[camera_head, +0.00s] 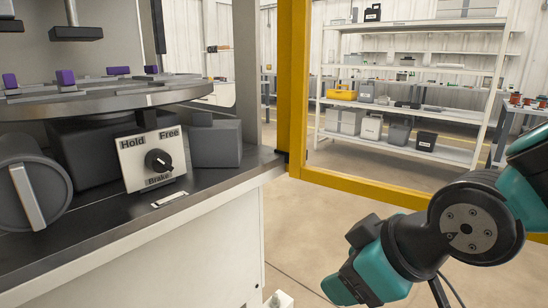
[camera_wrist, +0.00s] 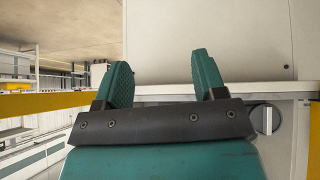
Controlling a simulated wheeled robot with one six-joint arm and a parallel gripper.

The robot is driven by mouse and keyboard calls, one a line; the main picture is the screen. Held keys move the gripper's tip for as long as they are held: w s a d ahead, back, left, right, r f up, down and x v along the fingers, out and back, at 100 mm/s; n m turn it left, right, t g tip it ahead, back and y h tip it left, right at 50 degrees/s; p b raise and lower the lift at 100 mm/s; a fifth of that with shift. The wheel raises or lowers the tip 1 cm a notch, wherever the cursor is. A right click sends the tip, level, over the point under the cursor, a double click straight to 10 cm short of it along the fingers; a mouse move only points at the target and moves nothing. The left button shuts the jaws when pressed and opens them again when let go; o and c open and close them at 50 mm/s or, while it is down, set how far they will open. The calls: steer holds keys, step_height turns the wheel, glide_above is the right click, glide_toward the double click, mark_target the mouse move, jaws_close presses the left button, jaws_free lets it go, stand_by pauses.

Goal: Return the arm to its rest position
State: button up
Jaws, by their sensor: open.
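My gripper (camera_wrist: 160,68) shows in the wrist view with its two teal fingers spread apart and nothing between them. A plain pale panel lies behind the fingers, with a light ledge crossing below the tips. In the head view my teal and dark arm is bent at the lower right, in front of the open floor and clear of the machine. The gripper's fingers cannot be made out in that view.
At left in the head view stands a machine with a round table (camera_head: 120,99) and a Hold/Free brake knob (camera_head: 158,161). A yellow frame (camera_head: 292,90) rises beside it. Shelves (camera_head: 405,150) with boxes stand behind. The floor (camera_head: 310,230) between is open.

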steer(key=s+d+r+m+g, duration=0.1)
steer(key=s+d+m+g, duration=0.3)
steer(key=s, duration=0.5)
step_height(320, 180, up, 33)
steer(key=n+g+p, duration=0.1)
steer(key=p, duration=3.2)
steer(key=shift+d+r+g+h, duration=0.2)
steer(key=shift+d+g+h, duration=0.1)
steer(key=shift+d, duration=0.05)
steer(key=shift+c, duration=0.5)
